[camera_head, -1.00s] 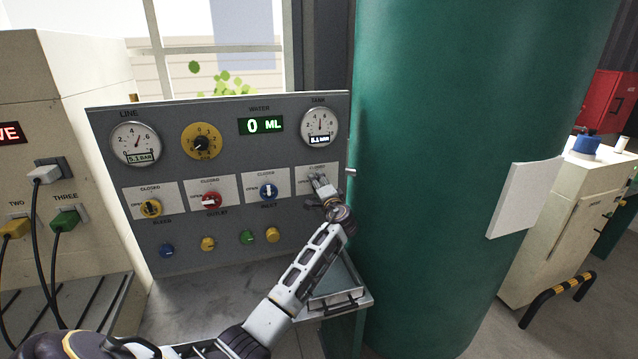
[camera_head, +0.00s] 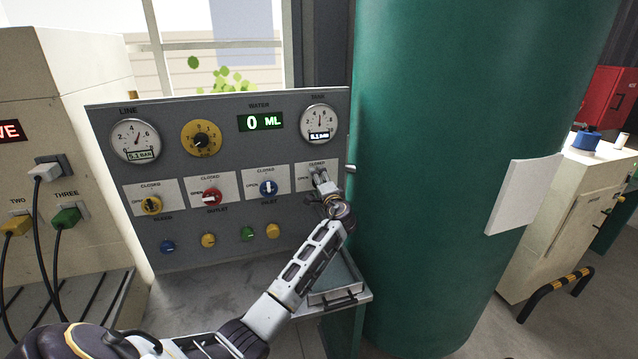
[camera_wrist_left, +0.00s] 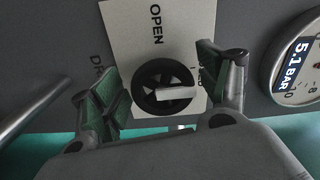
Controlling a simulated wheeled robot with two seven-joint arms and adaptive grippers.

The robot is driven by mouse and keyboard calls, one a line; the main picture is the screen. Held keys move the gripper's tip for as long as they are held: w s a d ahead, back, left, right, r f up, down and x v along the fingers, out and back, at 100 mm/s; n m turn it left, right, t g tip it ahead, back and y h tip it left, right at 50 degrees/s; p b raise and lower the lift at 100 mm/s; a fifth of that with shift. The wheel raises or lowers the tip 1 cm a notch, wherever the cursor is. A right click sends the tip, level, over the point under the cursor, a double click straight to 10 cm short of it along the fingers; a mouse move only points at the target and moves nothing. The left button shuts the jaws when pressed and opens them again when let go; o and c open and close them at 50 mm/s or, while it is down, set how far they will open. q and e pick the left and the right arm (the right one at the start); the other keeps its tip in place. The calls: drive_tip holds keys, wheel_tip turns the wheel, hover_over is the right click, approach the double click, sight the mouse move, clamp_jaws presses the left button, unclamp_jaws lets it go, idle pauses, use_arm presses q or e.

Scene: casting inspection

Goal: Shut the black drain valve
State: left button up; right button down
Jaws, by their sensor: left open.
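The black drain valve (camera_wrist_left: 144,88) is a round knob with a white bar handle on a white label plate (camera_wrist_left: 150,30). In the left wrist view the bar points right, away from the OPEN word and toward the label side partly covered by a finger. My left gripper (camera_wrist_left: 165,88) is open, with one green-padded finger on each side of the knob. It looks close around the knob; I cannot tell if the pads touch it. In the head view my left gripper (camera_head: 320,180) hides most of this valve at the panel's right end. My right gripper is not in view.
The grey panel (camera_head: 225,175) also carries yellow (camera_head: 151,205), red (camera_head: 211,197) and blue (camera_head: 268,188) valves, left of the gripper. The tank gauge (camera_head: 319,122) sits just above. A large green tank (camera_head: 430,180) stands close on the right. The water display (camera_head: 261,123) reads 0 ML.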

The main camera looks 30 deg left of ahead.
use_arm(q)
drive_tip(key=v, duration=1.2)
idle(0.5)
drive_tip(key=shift+f, duration=0.1)
idle(0.4)
